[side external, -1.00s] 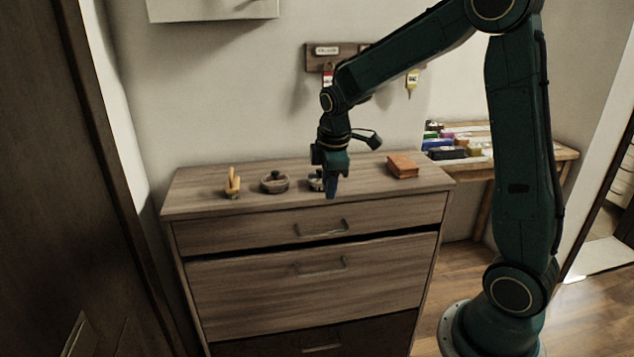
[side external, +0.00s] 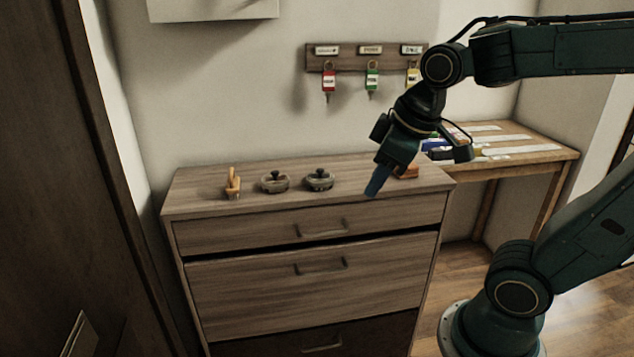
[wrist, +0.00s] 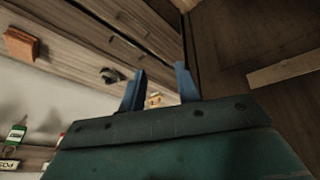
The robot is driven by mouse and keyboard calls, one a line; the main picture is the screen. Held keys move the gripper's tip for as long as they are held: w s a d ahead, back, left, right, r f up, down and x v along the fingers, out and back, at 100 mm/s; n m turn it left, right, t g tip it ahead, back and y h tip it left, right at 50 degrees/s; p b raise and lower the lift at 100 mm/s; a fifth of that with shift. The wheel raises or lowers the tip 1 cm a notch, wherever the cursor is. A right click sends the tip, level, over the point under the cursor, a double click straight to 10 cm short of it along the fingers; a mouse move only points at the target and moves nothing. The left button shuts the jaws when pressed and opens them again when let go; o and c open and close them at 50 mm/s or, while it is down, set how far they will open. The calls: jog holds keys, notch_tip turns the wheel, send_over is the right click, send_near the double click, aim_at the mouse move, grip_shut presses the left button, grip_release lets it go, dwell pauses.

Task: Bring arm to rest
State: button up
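My gripper (side external: 376,185) hangs in the air at the right front of the wooden dresser (side external: 310,280), tilted down and to the left. In the wrist view its two blue fingers (wrist: 160,86) stand apart with nothing held between them. On the dresser top are a small wooden hand-like figure (side external: 233,184) and two lidded round vessels, one in the middle (side external: 275,183) and one to its right (side external: 319,180). An orange-brown block (side external: 408,172) lies at the right end, partly hidden behind my gripper; it also shows in the wrist view (wrist: 22,45).
A key rack (side external: 345,58) with red, green and yellow tags is on the wall behind. A side table (side external: 540,150) with several small items stands right of the dresser. A dark wooden panel (side external: 60,200) fills the left. Air above the dresser's left half is free.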

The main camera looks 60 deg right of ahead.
jog(key=s+a+m+t, duration=0.1)
jog(key=s+a+m, duration=0.1)
jog(key=s, duration=0.4)
jog(key=shift+s+y, duration=0.2)
jog(key=shift+y, duration=0.1)
